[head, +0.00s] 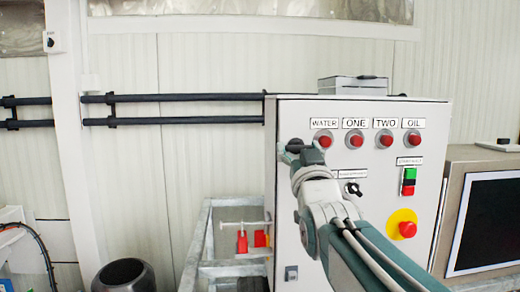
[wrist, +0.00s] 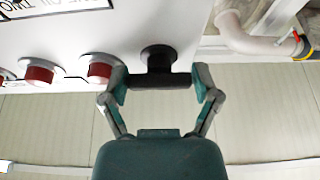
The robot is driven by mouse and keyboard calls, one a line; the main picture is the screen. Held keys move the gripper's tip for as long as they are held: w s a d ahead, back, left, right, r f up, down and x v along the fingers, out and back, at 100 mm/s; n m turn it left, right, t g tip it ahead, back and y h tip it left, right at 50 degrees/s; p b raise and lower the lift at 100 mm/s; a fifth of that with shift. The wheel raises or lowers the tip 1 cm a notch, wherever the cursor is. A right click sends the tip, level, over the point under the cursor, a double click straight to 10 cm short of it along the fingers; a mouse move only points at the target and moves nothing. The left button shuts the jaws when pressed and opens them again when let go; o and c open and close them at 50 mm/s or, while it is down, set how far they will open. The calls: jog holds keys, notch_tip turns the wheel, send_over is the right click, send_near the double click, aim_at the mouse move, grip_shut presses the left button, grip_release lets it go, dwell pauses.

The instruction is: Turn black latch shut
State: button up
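The black latch (wrist: 158,57) sits on the white control panel beside the row of red buttons. Its round base and crosswise bar show in the wrist view. My gripper (wrist: 160,82) has its fingers spread wide, one at each end of the bar. I cannot tell whether the fingers touch it.
Red buttons (head: 385,138) run along the panel top (head: 290,110). Below are a black rotary switch (head: 353,188), a green and red switch (head: 408,181) and a red emergency stop (head: 407,229). A screen (head: 490,222) stands right. A metal frame (head: 205,245) is left.

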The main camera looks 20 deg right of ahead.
dwell(0.4)
jog(key=v, duration=1.2)
jog(key=shift+a, duration=0.1)
notch_tip(320, 180, down, 11)
jog(key=w+a+g+y, duration=0.2)
jog(key=g+y, duration=0.1)
jog(key=g, duration=0.2)
jog(key=s+a+f+n+g+y, duration=0.1)
jog(key=s+a+f+g, duration=0.1)
jog(key=f, duration=0.4)
jog(key=s+a+f+n+g+y, duration=0.1)
jog(key=s+a+f+g, duration=0.2)
jog(key=s+f+g, duration=0.2)
jog(key=s+a+f+g+y, duration=0.1)
jog(key=s+a+f+g, duration=0.1)
jog(key=f, duration=0.5)
jog(key=shift+s+a+f+n+g, duration=0.15)
jog(key=shift+s+n+g, duration=0.25)
jog(key=shift+s+g, duration=0.6)
jog(key=shift+w, duration=0.2)
